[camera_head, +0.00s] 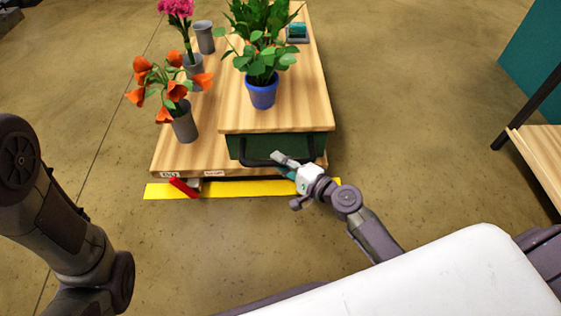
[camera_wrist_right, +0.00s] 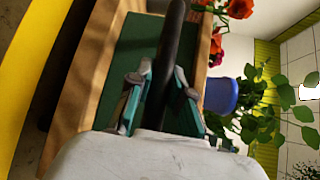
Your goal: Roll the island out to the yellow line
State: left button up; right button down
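The island is a low wooden unit with a lower wooden deck (camera_head: 205,150), a raised wooden top (camera_head: 295,95) and a dark green front. A black bar handle (camera_head: 246,160) runs across that front. My right gripper (camera_head: 282,164) is at the handle; in the right wrist view the bar (camera_wrist_right: 172,45) passes between its teal-padded fingers (camera_wrist_right: 163,95), which are closed around it. The yellow line (camera_head: 250,188) lies on the floor along the island's near edge and partly under it. A red lever (camera_head: 184,187) sticks out low at the near left. My left gripper is out of view.
A blue pot with a leafy plant (camera_head: 262,92) stands on the raised top. Grey vases with orange (camera_head: 184,125) and pink flowers (camera_head: 194,70) and an empty grey vase (camera_head: 204,38) stand on the deck. A wooden table (camera_head: 542,150) is at right. Floor near the line is clear.

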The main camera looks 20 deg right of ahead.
jog(key=c, duration=1.1)
grip_release()
jog(key=shift+o, duration=0.2)
jog(key=shift+s+d, duration=0.1)
jog(key=v, duration=1.1)
jog(key=shift+s, duration=0.4)
jog(key=shift+d+r, duration=0.1)
jog(key=shift+d, duration=0.05)
